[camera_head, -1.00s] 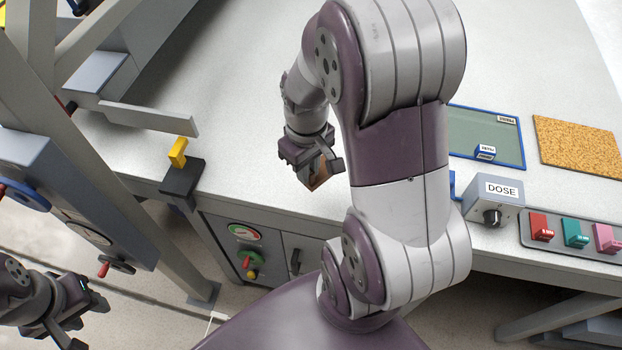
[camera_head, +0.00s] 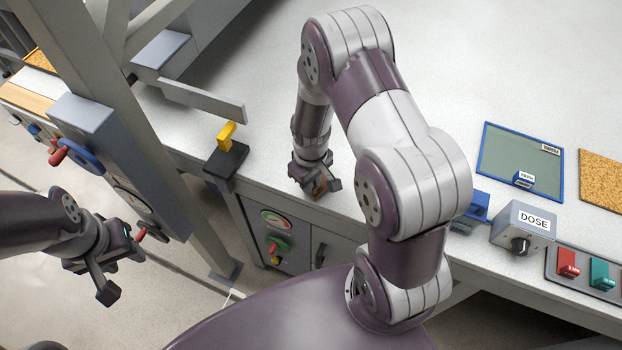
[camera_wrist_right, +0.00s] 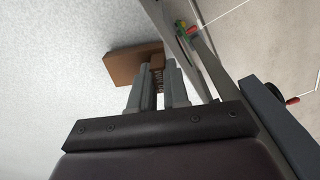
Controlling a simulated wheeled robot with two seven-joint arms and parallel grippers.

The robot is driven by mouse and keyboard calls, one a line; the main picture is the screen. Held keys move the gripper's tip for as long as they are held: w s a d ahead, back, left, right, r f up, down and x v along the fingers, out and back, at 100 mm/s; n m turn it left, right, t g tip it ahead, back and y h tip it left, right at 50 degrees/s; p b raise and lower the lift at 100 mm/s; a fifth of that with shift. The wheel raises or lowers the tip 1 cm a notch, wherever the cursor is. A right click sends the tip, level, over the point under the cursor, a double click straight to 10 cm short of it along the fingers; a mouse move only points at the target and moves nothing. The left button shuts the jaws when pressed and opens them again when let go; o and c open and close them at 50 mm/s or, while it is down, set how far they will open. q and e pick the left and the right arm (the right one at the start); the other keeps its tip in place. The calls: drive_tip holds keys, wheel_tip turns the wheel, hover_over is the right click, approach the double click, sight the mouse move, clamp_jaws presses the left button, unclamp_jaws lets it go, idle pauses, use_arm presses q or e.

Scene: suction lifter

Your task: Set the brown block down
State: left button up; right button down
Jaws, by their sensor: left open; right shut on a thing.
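The brown block (camera_head: 320,186) is held in my right gripper (camera_head: 317,183) near the front edge of the grey worktop (camera_head: 270,110), mostly hidden by the fingers in the head view. In the right wrist view the block (camera_wrist_right: 133,64) shows as a flat brown piece between and beyond the fingertips (camera_wrist_right: 157,80), with the worktop behind it. I cannot tell whether the block touches the worktop. My left gripper (camera_head: 121,272) is open and empty, at the lower left beside the blue-grey panel column with red handles.
A black bracket with a yellow lever (camera_head: 226,136) stands at the worktop edge, left of my right gripper. A green mat with blue rim (camera_head: 510,160), a cork mat (camera_head: 603,178) and a DOSE box (camera_head: 523,226) lie to the right. The worktop behind my right gripper is clear.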

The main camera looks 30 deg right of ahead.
drive_tip(key=shift+f, duration=0.35)
drive_tip(key=shift+w+d, duration=0.1)
drive_tip(key=shift+w, duration=0.05)
drive_tip(key=shift+f, duration=0.25)
drive_tip(key=c, duration=1.1)
unclamp_jaws()
drive_tip(key=shift+r, duration=0.1)
